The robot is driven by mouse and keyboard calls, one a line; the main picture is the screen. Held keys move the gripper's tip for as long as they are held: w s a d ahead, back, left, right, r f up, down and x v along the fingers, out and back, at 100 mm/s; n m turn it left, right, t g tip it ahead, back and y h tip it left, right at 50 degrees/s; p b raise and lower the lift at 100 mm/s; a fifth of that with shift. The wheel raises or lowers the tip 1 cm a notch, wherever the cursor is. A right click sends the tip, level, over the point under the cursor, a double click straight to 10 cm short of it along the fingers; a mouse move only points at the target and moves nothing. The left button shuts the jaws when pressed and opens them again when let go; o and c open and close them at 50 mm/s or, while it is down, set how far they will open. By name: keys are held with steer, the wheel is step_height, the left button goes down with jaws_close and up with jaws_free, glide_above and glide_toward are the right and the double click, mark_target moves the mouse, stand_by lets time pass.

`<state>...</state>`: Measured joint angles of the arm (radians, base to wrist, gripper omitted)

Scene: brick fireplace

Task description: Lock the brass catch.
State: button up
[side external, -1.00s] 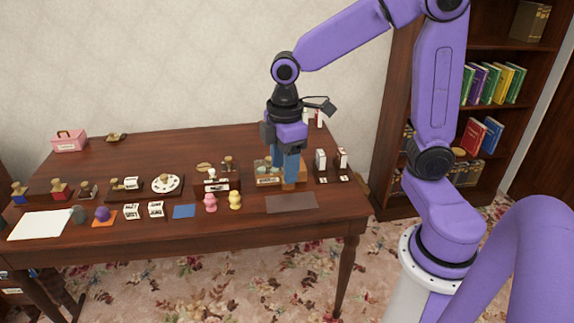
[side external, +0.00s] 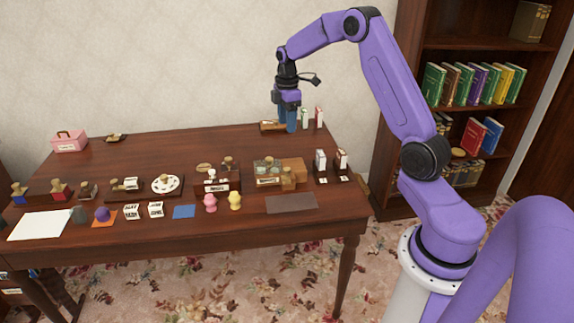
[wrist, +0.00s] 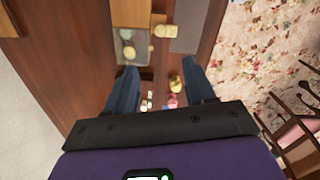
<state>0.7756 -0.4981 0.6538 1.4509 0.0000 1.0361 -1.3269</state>
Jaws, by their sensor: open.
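I cannot make out for sure which piece is the brass catch. A small wooden block with brass-coloured parts (side external: 268,126) lies at the back right of the table, just left of my fingers. A glass-topped wooden box (side external: 267,172) stands further forward with a wooden block (side external: 292,168) beside it and a tan knobbed piece (side external: 288,180) in front; the box also shows in the wrist view (wrist: 129,46). My gripper (side external: 287,127) points down near the table's back right, its blue fingers apart and empty in the wrist view (wrist: 160,75). Whether the fingertips touch anything is unclear.
White and red-and-white cartons (side external: 319,117) stand just right of my gripper. Two more upright holders (side external: 321,160) stand nearer. Stamps, pink (side external: 210,203) and yellow (side external: 235,201) figures and a dark mat (side external: 292,203) fill the front. The back middle of the table (side external: 200,143) is clear.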

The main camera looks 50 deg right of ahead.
mark_target(287, 169)
step_height(287, 169, down, 17)
steer(key=shift+r, duration=0.1)
stand_by(0.4)
jaws_close()
